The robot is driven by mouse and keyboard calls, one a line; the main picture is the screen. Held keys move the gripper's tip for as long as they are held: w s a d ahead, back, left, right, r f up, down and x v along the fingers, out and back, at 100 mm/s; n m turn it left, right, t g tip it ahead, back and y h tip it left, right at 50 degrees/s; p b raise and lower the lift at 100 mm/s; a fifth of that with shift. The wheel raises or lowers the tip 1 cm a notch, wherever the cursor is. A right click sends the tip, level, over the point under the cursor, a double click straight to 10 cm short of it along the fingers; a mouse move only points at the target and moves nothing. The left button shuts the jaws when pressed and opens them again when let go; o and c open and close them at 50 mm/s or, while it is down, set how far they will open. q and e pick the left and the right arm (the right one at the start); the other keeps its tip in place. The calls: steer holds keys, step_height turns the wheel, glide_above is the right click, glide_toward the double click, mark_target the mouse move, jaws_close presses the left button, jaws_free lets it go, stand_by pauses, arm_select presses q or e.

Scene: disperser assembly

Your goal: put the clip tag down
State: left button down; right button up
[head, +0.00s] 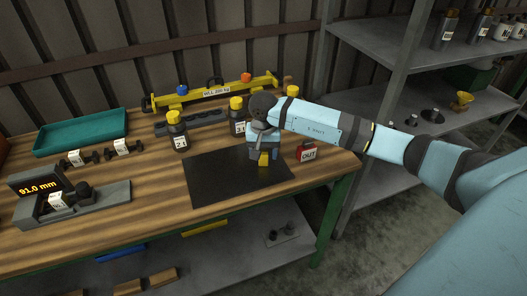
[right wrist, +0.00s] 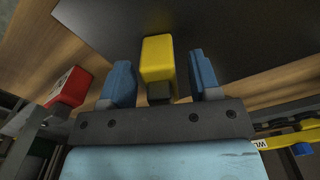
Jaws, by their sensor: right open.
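The yellow clip tag (head: 263,159) is at the right part of the black mat, below my right gripper (head: 264,150). In the right wrist view the yellow tag (right wrist: 157,52), with a dark lower part, stands between the two blue fingers of my right gripper (right wrist: 161,75). A gap shows on each side of it, so the fingers are open around it without gripping. In the head view the gripper hides much of the tag. My left gripper is not in view.
The black mat (head: 215,182) is otherwise clear. A red OUT tag (head: 306,153) stands close by at the table's right edge. Yellow-capped bottles (head: 177,133) and a yellow beam (head: 200,95) are behind. A teal tray (head: 82,132) and a gauge reading 91.0 mm (head: 38,186) are at left.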

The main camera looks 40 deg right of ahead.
step_height(320, 180, up, 12)
steer(key=shift+f, duration=0.15)
steer(key=s+a+f+m+t+y, duration=0.25)
steer(key=s+a+m+y, duration=0.25)
steer(key=a+m+y, duration=0.7)
steer(key=s+a+f+m+t+y, duration=0.1)
steer(key=s+a+m+t+y, duration=0.4)
steer(key=a+m+y, duration=0.7)
step_height(320, 180, down, 8)
steer(key=s+d+m+t+h, duration=0.25)
steer(key=m+t+h, duration=1)
steer(key=m, duration=1.05)
steer(key=s+d+f+m+g+h, duration=0.4)
steer(key=s+f+m+g+h, duration=0.5)
steer(key=s+f+m, duration=0.55)
arm_select(q)
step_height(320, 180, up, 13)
steer(key=p, duration=1.5)
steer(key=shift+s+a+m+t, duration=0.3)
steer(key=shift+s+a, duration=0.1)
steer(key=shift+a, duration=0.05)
arm_select(e)
step_height(320, 180, up, 13)
steer(key=shift+w+d, duration=0.35)
steer(key=shift+d, duration=0.05)
